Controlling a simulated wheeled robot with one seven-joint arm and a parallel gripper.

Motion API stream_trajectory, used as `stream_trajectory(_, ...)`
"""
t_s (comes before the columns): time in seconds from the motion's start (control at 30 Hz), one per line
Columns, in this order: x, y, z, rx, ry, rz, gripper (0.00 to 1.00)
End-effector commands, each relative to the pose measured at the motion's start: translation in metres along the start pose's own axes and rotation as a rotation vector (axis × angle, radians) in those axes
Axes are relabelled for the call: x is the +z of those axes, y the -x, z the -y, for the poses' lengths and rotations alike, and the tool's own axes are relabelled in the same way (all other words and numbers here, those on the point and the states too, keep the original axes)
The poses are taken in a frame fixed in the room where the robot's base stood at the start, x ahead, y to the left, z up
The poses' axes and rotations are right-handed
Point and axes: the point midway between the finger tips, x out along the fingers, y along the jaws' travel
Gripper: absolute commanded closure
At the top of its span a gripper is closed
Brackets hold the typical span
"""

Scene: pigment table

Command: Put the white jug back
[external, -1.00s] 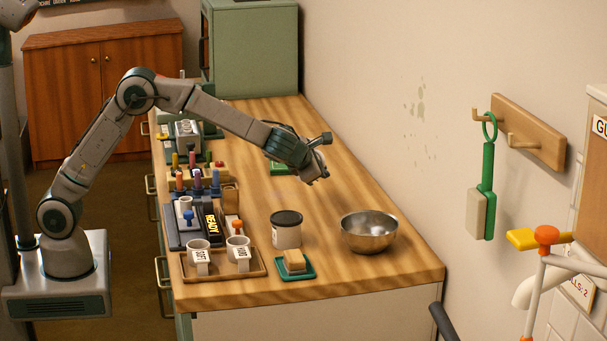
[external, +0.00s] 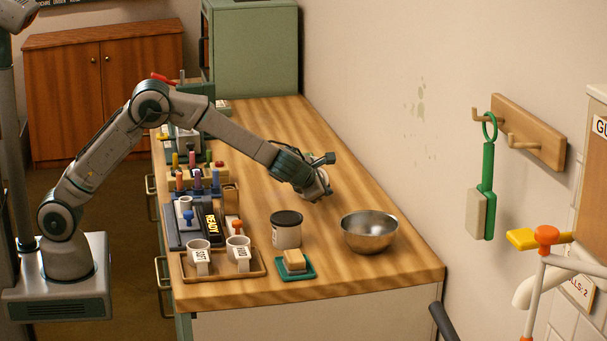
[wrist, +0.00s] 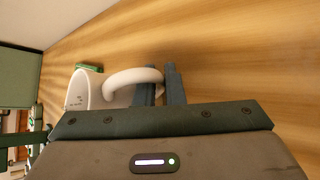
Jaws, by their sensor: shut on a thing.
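The white jug (wrist: 84,90) shows in the wrist view, left of the fingers, with its curved handle (wrist: 128,77) toward them. My gripper (wrist: 163,84) is shut on the handle, its two dark fingers close together. In the external view my gripper (external: 320,192) is over the middle of the wooden table, behind the lidded tub. The jug is not clearly visible there, hidden by my wrist.
The dark-lidded tub (external: 286,233), steel bowl (external: 369,236) and a sponge-like block on a green dish (external: 296,275) stand near the front. A wooden tray (external: 224,275) with two labelled white cups is at front left. The table's right side is mostly clear.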

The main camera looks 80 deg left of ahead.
Motion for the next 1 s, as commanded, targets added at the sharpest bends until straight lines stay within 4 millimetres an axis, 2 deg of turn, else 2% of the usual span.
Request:
stream_trajectory(0.03,-0.001,-0.002,0.001,0.001,0.0,0.0,1.0)
stream_trajectory(0.1,-0.001,-0.001,0.001,0.0,0.0,0.0,0.77)
stream_trajectory(0.13,-0.001,-0.001,0.001,0.0,0.0,-0.001,0.69)
stream_trajectory(0.43,-0.001,0.0,0.0,0.0,0.0,0.0,0.69)
stream_trajectory(0.57,0.001,0.008,0.0,-0.001,0.0,0.0,0.69)
stream_trajectory(1.0,0.001,0.095,-0.001,-0.002,0.0,0.002,0.69)
